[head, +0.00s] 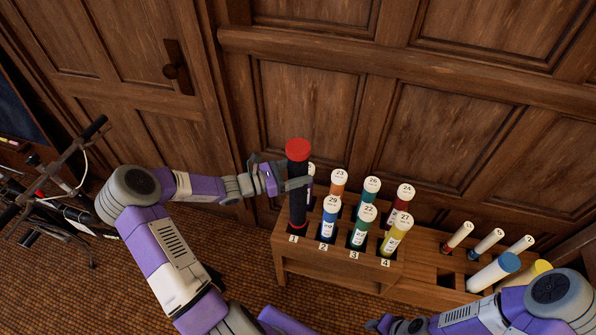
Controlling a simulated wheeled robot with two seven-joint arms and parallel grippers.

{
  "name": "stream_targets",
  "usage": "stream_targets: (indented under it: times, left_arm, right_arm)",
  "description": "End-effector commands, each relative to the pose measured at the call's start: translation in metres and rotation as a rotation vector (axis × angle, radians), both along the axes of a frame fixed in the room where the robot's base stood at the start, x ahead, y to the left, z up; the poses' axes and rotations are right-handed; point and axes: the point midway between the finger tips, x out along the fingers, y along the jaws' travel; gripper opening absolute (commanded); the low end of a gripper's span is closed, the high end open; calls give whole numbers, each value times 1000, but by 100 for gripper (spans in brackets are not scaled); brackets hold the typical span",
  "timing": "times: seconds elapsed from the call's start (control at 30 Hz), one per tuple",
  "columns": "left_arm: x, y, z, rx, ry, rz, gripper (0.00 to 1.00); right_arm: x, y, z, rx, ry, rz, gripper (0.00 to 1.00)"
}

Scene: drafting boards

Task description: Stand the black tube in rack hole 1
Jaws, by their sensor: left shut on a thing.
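The black tube (297,205) has a red cap and a red band near its lower end. It stands about upright at the left end of the wooden rack (330,266), over the label 1. Its lower end meets the rack top at hole 1 in the picture; I cannot tell how far into the hole it is. My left gripper (298,184) is shut on the tube's upper half, reaching in from the left. My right gripper (390,325) shows only in part at the bottom edge, away from the rack holes; its jaws are not clear.
Several numbered coloured tubes, such as the blue one (328,222) beside hole 1 and the yellow one (397,233), fill the rack. A lower wooden rack (425,270) with more tubes stands right. Wood panelling (430,130) is close behind.

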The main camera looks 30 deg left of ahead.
Motion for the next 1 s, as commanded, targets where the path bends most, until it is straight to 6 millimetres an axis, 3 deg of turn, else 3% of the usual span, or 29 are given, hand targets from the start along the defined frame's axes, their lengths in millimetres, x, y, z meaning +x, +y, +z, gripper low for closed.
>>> stream_targets:
  times: [0.3,1.0]
  left_arm:
    - [0,0,-26,-1,0,0,18]
    - [0,0,-81,-1,0,0,18]
  right_arm:
    - [0,0,-29,0,0,0,43]
    - [0,0,-55,0,0,0,43]
